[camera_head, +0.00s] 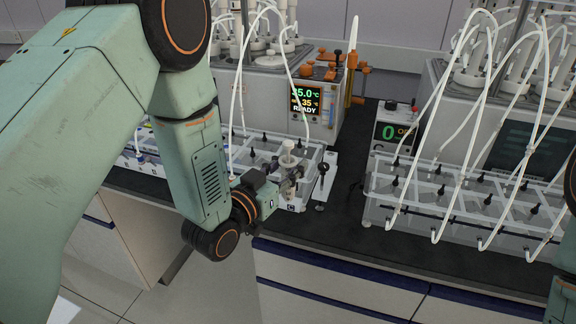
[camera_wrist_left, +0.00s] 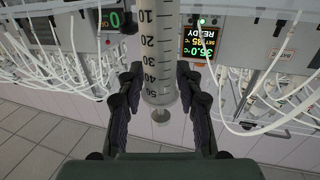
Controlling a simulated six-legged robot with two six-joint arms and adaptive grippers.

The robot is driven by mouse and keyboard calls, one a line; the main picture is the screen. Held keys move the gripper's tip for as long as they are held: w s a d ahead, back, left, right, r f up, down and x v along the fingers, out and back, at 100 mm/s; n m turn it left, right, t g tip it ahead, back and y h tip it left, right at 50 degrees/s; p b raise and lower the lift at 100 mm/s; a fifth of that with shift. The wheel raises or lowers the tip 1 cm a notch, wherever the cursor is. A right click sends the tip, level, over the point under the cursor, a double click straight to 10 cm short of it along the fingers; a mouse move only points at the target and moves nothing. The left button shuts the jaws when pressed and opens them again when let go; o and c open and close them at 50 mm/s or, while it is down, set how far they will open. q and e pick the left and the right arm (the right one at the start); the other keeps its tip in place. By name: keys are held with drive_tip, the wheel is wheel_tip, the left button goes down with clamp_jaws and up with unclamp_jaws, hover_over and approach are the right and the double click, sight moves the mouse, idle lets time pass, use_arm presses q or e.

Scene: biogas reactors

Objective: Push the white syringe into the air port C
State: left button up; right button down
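The white syringe (camera_head: 288,160) stands roughly upright between the fingers of my left gripper (camera_head: 284,174), above the clear rack at the bench's front edge. A small label C (camera_head: 291,208) marks the rack front just below the syringe. The port opening itself is hidden by the gripper and syringe, so I cannot tell whether the tip is in it. My right gripper is not in view.
A reactor unit with a lit READY display (camera_head: 306,100) stands behind the syringe, with thin white tubes hanging nearby. A small black-knobbed lever (camera_head: 322,180) is right of it. Another clear rack (camera_head: 455,205) with looping tubes stands further right. Dark bench (camera_head: 343,200) lies between them.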

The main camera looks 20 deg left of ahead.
use_arm(q)
drive_tip(key=shift+o, duration=1.4)
drive_tip(key=v, duration=1.2)
drive_tip(key=s+f+n+g+y+b, duration=0.1)
drive_tip(key=s+f+g, duration=0.2)
drive_tip(key=f, duration=0.3)
drive_tip(key=s+a+f+n+g+y, duration=0.1)
drive_tip(key=s+f+g, duration=0.15)
drive_tip(key=f, duration=0.35)
drive_tip(key=s+f+n+g+y+b, duration=0.1)
drive_tip(key=s+f+g, duration=0.1)
drive_tip(key=f+g, duration=0.3)
drive_tip(key=s+a+f+g+y+b, duration=0.2)
drive_tip(key=s+f+g+b, duration=0.2)
drive_tip(key=s+f, duration=1.1)
drive_tip(key=s+g, duration=0.2)
drive_tip(key=s, duration=0.2)
drive_tip(key=shift+f+n+g, duration=0.35)
drive_tip(key=shift+f+n, duration=0.05)
